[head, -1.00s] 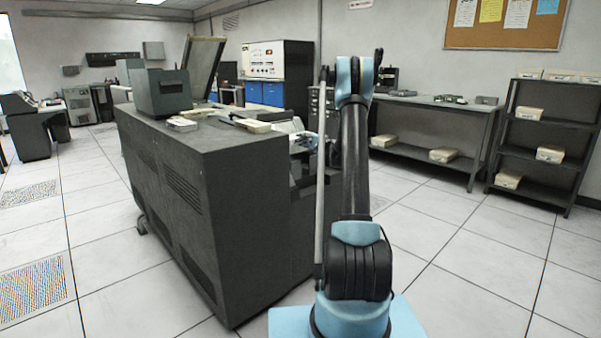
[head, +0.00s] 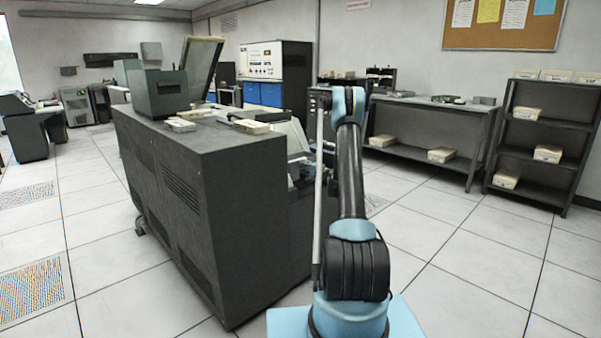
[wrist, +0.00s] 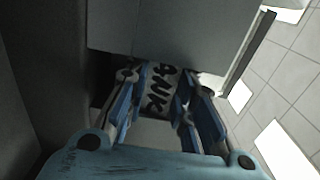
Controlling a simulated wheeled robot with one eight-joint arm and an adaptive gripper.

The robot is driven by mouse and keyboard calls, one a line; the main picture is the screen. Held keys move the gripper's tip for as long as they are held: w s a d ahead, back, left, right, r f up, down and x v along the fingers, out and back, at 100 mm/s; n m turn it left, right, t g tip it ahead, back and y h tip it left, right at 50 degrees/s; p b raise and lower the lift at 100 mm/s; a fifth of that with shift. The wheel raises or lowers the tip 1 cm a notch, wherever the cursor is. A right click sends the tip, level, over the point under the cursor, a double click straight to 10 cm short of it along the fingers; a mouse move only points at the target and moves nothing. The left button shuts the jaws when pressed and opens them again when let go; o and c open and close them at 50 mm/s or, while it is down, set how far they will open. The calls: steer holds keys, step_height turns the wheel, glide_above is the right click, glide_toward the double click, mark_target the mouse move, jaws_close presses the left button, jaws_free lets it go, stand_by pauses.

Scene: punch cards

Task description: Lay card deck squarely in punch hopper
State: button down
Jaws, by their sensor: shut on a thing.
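In the wrist view my gripper (wrist: 158,100) is shut on the card deck (wrist: 160,82), a pale block with dark lettering between the two blue-and-grey fingers. A grey panel (wrist: 165,38) lies just beyond the deck, and a dark gap shows beside the left finger. I cannot tell whether the deck touches the panel or a hopper floor. In the head view the dark grey punch cabinet (head: 215,190) stands left of my arm. My gripper and the deck are mostly hidden there behind the arm and the cabinet's right side. The hopper is not clearly visible.
A dark box (head: 158,94), a raised lid (head: 202,62) and pale card trays (head: 250,127) are on the cabinet top. A workbench (head: 435,105) and a shelf rack (head: 540,125) with pale boxes stand at the right. The tiled floor (head: 470,270) at the right is clear.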

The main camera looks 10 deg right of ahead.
steer(key=shift+f, duration=0.7)
steer(key=c, duration=1.4)
jaws_free()
steer(key=shift+o, duration=0.2)
